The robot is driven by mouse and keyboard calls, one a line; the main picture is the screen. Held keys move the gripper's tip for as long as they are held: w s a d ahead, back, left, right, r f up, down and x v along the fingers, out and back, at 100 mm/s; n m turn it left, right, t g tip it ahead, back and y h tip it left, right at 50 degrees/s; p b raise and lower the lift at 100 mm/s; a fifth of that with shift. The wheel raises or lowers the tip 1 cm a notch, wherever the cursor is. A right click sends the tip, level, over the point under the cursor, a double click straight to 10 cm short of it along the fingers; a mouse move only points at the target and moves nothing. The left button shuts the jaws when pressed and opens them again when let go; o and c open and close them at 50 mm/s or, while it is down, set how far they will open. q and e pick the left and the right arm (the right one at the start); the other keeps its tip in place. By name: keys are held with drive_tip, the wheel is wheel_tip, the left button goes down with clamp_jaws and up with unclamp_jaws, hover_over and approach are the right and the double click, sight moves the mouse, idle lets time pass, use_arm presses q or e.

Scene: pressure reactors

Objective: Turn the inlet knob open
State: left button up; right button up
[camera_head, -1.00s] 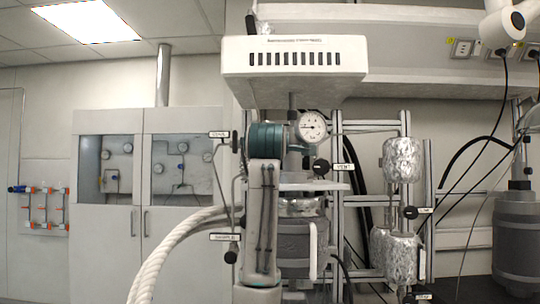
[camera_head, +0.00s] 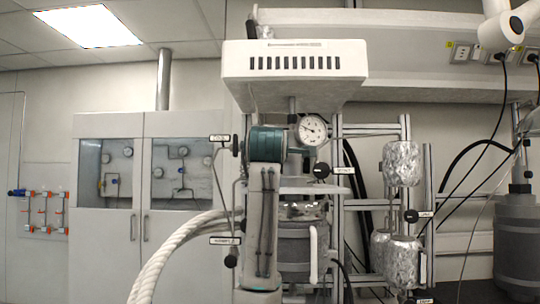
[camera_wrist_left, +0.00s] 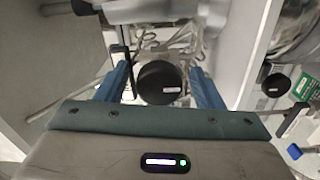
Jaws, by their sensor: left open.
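A round black knob (camera_wrist_left: 160,88) with a small white label sits between the two blue fingers of my left gripper (camera_wrist_left: 160,75) in the left wrist view. The fingers are apart, one on each side; I cannot tell whether they touch it. The label is too small to read, so I cannot confirm that this is the inlet knob. In the head view my left arm rises in front of the reactor (camera_head: 305,245), and its teal wrist hides the fingers and the held-at knob. My right gripper is out of view.
Other black knobs stand at the left (camera_head: 230,260), by the gauge's lower right (camera_head: 321,170) and on the right frame (camera_head: 411,215). A pressure gauge (camera_head: 311,130) is close to my wrist. A white box (camera_head: 295,85) overhangs the reactor. Foil-wrapped cylinders (camera_head: 402,163) stand to the right.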

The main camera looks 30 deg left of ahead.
use_arm(q)
drive_tip(key=shift+s+d, duration=0.15)
drive_tip(key=shift+s, duration=0.05)
drive_tip(key=b+v, duration=0.3)
drive_tip(key=v, duration=0.7)
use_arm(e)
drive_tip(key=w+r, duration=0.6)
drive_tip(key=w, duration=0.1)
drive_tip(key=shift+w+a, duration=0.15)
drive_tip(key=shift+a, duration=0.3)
use_arm(q)
drive_tip(key=shift+d+f, duration=0.1)
